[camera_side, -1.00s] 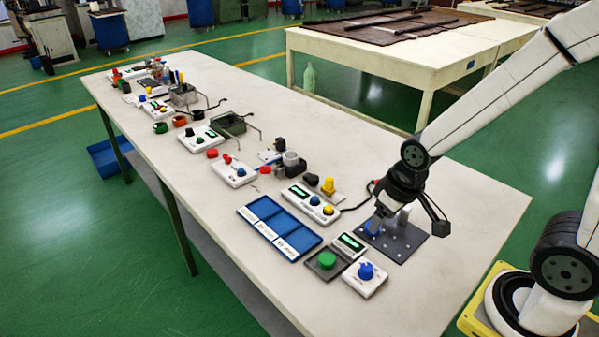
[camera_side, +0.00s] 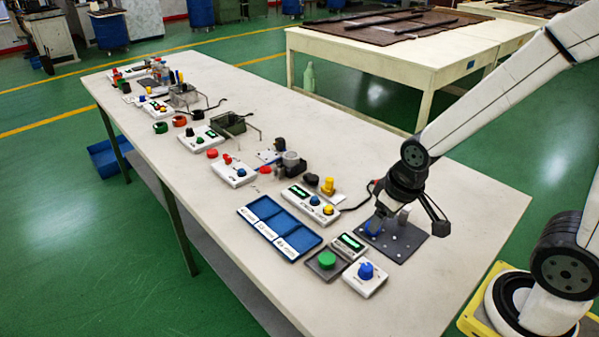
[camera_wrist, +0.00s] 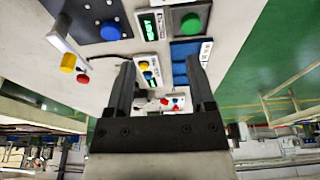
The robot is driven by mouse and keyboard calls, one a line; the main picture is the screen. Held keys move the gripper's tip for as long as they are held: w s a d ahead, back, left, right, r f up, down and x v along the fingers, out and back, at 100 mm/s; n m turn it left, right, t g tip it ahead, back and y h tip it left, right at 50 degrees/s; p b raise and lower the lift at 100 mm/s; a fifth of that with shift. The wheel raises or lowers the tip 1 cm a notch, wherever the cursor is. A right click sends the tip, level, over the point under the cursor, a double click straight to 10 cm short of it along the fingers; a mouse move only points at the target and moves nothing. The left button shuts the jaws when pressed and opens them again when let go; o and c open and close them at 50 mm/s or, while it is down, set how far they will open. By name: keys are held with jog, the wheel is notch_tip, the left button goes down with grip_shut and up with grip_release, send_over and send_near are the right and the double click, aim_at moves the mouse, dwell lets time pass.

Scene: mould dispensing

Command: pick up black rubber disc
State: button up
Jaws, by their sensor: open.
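A small dark, rounded piece (camera_side: 311,179) lies on the table in the side view, left of a yellow knob; it looks like the black rubber disc, but I cannot be sure at this size. I cannot make it out in the wrist view. My gripper (camera_side: 377,218) is low over the dark plate at the table's right part, apart from that piece. In the wrist view my gripper (camera_wrist: 161,62) shows two dark fingers standing apart, with nothing held between them.
The dark plate (camera_side: 402,245) carries a blue knob (camera_wrist: 110,31). A blue compartment tray (camera_side: 280,227), a green button (camera_side: 327,259) and a blue-knobbed box (camera_side: 365,280) stand to its left. Several control boxes and small parts line the table (camera_side: 430,300). Its near right corner is bare.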

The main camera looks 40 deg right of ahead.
jog(key=shift+o, duration=0.2)
jog(key=t, duration=0.2)
send_near(313, 177)
jog(key=f, duration=0.1)
jog(key=shift+w+n, duration=0.3)
jog(key=shift+n, duration=0.1)
jog(key=shift+f, duration=0.1)
jog(key=shift+x, duration=1.25)
jog(key=shift+f, duration=0.1)
jog(key=shift+x, duration=2.5)
